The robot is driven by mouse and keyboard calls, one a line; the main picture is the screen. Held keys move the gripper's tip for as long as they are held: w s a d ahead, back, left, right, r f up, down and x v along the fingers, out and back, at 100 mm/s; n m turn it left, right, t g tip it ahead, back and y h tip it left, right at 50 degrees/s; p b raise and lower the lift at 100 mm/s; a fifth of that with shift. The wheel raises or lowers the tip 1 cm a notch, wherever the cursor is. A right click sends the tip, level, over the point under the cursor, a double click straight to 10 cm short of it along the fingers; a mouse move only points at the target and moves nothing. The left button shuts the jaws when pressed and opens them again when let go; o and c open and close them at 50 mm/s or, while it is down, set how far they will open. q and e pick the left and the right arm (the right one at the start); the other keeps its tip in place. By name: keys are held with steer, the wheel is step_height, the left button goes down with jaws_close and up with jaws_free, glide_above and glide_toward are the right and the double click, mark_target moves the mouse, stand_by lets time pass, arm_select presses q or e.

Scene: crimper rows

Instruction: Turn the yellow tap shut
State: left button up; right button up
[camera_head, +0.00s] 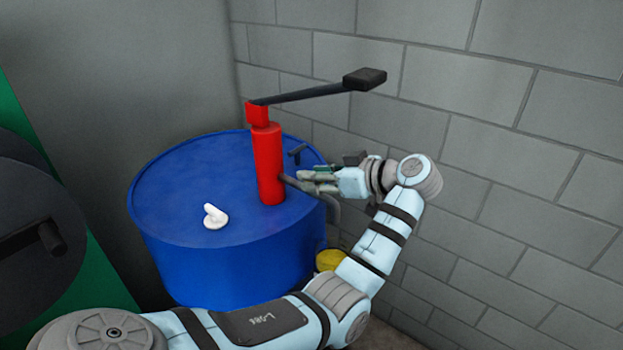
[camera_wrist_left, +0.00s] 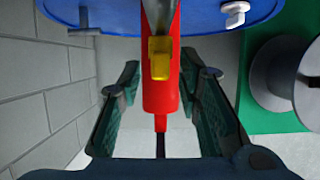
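The yellow tap (camera_wrist_left: 160,60) sits on a grey spout (camera_wrist_left: 158,14) in front of the red pump body (camera_wrist_left: 161,92) in the left wrist view. The red pump (camera_head: 268,165) stands upright on a blue drum (camera_head: 180,258) in the head view, where I cannot make out the tap. My left gripper (camera_head: 298,180) is beside the pump near the spout. In the left wrist view its fingers (camera_wrist_left: 162,72) are apart on either side of the tap, with nothing clasped. Contact with the tap is not visible. My right gripper is not in view.
A black lever (camera_head: 318,92) reaches out above the gripper from the pump's top. A white cap (camera_head: 215,216) is on the drum lid. A yellow thing (camera_head: 329,260) shows partly behind my arm. A grey block wall (camera_head: 480,130) stands close behind; a dark reel (camera_head: 40,240) is at left.

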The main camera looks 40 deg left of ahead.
arm_select(q)
jaws_close()
steer(key=shift+r, duration=0.1)
steer(key=shift+s+m+t+p, duration=0.15)
steer(key=shift+m+t+p, duration=0.6)
steer(key=shift+p, duration=0.25)
steer(key=shift+s+a+m+t+h+p, duration=0.2)
steer(key=shift+m+t+h+p, duration=1.9)
steer(key=shift+m+p, duration=0.65)
steer(key=shift+s+a+m+t+h+p, duration=0.25)
steer(key=shift+m+t+h+p, duration=1.9)
steer(key=shift+m+p, duration=0.6)
steer(key=shift+s+a+m+t+h+p, duration=0.15)
steer(key=shift+a+m+t+h+p, duration=0.05)
steer(key=shift+m+t+h+p, duration=2.25)
steer(key=shift+m+g+p, duration=0.4)
steer(key=shift+g, duration=0.15)
